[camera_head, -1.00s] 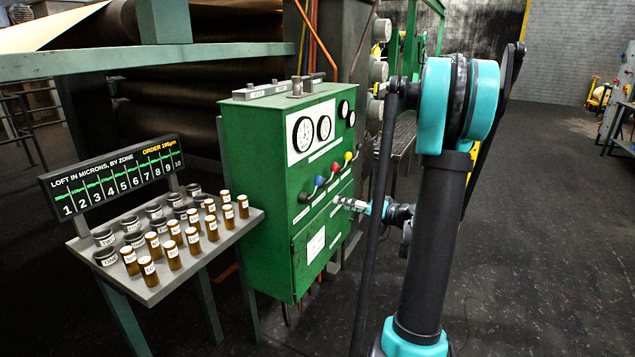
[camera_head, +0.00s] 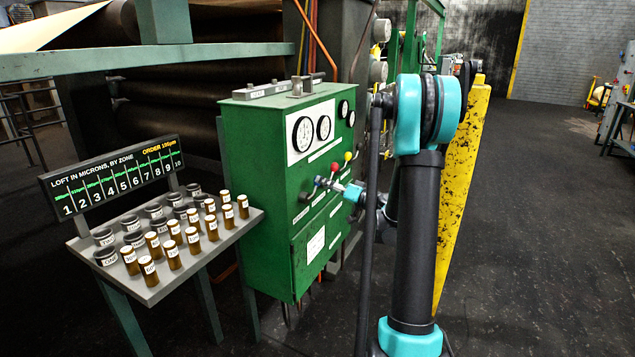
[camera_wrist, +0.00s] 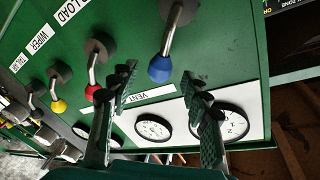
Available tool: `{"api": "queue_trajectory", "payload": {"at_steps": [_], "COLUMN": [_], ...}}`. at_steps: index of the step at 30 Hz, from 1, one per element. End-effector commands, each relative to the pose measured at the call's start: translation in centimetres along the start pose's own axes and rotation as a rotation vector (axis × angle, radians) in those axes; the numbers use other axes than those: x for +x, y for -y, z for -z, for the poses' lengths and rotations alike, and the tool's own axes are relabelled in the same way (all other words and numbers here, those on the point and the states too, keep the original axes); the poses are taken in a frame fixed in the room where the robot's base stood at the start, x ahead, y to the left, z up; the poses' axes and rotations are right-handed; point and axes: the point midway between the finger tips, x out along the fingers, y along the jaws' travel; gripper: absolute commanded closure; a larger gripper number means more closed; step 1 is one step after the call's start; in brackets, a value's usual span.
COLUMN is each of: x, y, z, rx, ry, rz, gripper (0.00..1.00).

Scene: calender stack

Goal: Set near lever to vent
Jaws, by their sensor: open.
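The near lever, with a blue knob (camera_wrist: 161,69) and a dark round pivot (camera_wrist: 178,12), is on the green cabinet (camera_head: 268,160). In the wrist view its knob points toward the gauges and the VENT label (camera_wrist: 143,98). My gripper (camera_wrist: 160,79) is open, with one fingertip on each side of the blue knob and visible gaps between. Whether the fingertips reach to its depth is unclear. In the head view my gripper (camera_head: 327,184) is at the cabinet front and partly hides the blue knob. The LOAD label (camera_wrist: 70,10) lies on the other side of the lever row.
A red-knobbed lever (camera_wrist: 92,92) is just beside the left finger, and a yellow-knobbed lever (camera_wrist: 58,106) lies farther along. Gauges (camera_wrist: 153,128) are behind the fingers. A jar shelf (camera_head: 158,285) stands left of the cabinet. A tall yellow panel (camera_head: 463,180) stands behind my arm.

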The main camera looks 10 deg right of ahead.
Motion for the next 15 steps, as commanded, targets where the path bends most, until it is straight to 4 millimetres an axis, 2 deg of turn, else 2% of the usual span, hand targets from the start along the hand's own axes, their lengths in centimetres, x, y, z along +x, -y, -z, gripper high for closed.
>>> {"api": "queue_trajectory", "payload": {"at_steps": [1,6,15], "x": [1.0,3.3,4.7], "y": [0.1,0.0,0.0], "z": [0.0,0.0,0.0], "rx": [0.0,0.0,0.0], "ry": [0.001,0.001,-0.001], "rz": [0.002,0.001,-0.001], "gripper": [0.52,0.52,0.52]}}
